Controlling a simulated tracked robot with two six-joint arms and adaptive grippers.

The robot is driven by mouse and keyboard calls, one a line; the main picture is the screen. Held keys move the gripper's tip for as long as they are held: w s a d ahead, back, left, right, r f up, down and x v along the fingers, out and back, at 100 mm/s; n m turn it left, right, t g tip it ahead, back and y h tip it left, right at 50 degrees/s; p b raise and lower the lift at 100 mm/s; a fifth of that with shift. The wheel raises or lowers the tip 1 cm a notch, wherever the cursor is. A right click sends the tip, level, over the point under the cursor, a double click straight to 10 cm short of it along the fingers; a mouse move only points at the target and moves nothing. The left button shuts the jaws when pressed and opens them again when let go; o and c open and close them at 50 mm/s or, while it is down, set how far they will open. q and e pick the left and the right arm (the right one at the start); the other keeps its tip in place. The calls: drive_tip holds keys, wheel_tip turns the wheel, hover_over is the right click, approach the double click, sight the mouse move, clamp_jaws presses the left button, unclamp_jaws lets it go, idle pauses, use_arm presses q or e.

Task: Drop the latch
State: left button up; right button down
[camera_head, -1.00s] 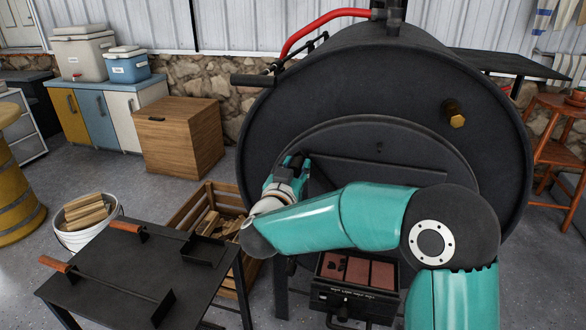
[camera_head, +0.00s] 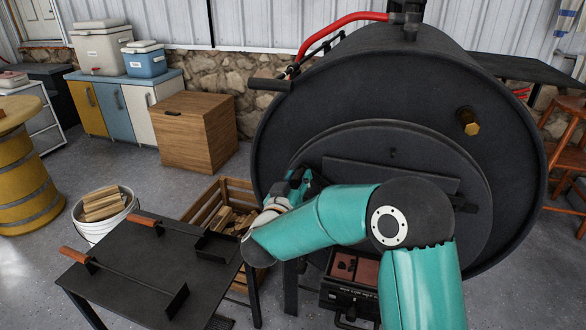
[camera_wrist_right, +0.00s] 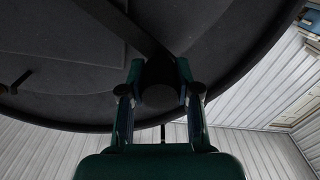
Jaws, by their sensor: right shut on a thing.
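The black barrel stove (camera_head: 400,80) stands at centre right, with its round door (camera_head: 410,140) facing me. My right gripper (camera_head: 296,186) is at the left edge of the door in the head view, and my arm covers much of the door's lower part. In the right wrist view, my right gripper (camera_wrist_right: 160,76) is shut on a dark round latch handle (camera_wrist_right: 160,94), one finger on each side. A dark latch bar (camera_wrist_right: 128,28) runs from there up and left across the door. In the head view the gripped handle is hidden. My left gripper is not in view.
A black side table (camera_head: 160,262) with wooden-handled tools stands at front left. Behind it are a log crate (camera_head: 203,205) and a white bucket (camera_head: 85,228) of firewood. An open ash drawer (camera_head: 345,292) is under the stove. Grey floor is free at left.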

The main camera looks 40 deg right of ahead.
wheel_tip(320, 180, down, 9)
drive_tip(key=w+a+n+p, duration=0.1)
drive_tip(key=w+n+p, duration=0.1)
drive_tip(key=n, duration=0.4)
drive_tip(key=shift+a+f, duration=0.15)
drive_tip(key=shift+a, duration=0.15)
drive_tip(key=shift+n, duration=0.3)
drive_tip(key=c, duration=0.8)
unclamp_jaws()
drive_tip(key=shift+f, duration=0.1)
drive_tip(key=v, duration=1.2)
